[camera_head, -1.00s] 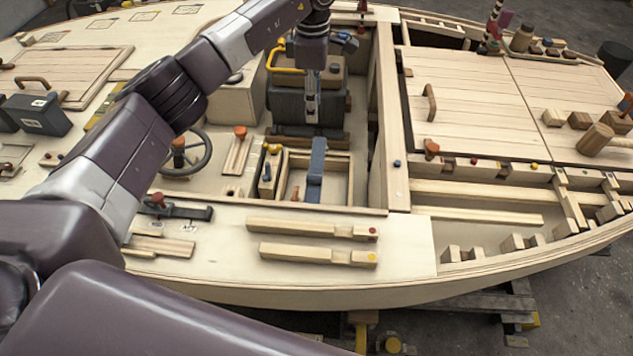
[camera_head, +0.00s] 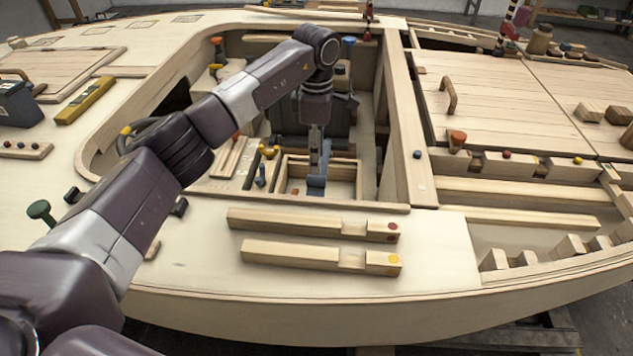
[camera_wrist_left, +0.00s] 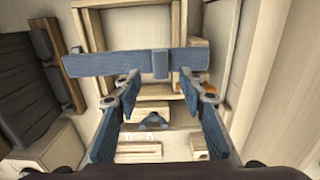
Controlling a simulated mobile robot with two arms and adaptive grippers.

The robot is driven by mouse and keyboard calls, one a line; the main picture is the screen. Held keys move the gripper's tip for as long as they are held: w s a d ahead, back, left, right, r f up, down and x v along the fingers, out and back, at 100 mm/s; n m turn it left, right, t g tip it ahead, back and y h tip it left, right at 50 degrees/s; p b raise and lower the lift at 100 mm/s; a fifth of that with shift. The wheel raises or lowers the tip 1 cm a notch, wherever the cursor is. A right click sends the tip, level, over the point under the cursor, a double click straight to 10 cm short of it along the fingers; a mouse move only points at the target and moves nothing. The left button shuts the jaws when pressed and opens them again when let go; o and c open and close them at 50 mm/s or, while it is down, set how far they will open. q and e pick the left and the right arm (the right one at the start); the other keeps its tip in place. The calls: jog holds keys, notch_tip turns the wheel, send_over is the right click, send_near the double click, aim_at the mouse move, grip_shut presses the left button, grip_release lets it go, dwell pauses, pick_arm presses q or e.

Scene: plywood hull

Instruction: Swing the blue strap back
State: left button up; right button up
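The blue strap (camera_head: 317,181) lies across an open wooden box (camera_head: 343,182) in the sunken well of the hull. In the left wrist view the strap (camera_wrist_left: 105,63) runs across the picture, with a small raised blue block (camera_wrist_left: 161,63) on it. My left gripper (camera_wrist_left: 159,78) is open and points at the strap, its two blue-padded fingertips on either side of the raised block. Whether the fingertips touch the strap I cannot tell. In the head view my left gripper (camera_head: 319,152) hangs down just above the strap, partly hidden by my arm. My right gripper is not in view.
Two notched wooden bars (camera_head: 313,226) lie on the near deck. The well's right wall (camera_head: 400,150) stands close to my left gripper. A dark seat-like block (camera_wrist_left: 30,75) is at the left in the wrist view.

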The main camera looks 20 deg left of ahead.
aim_at(316, 177)
pick_arm(q)
notch_tip(316, 177, down, 7)
dwell(0.3)
jog(key=shift+c, duration=0.5)
grip_shut()
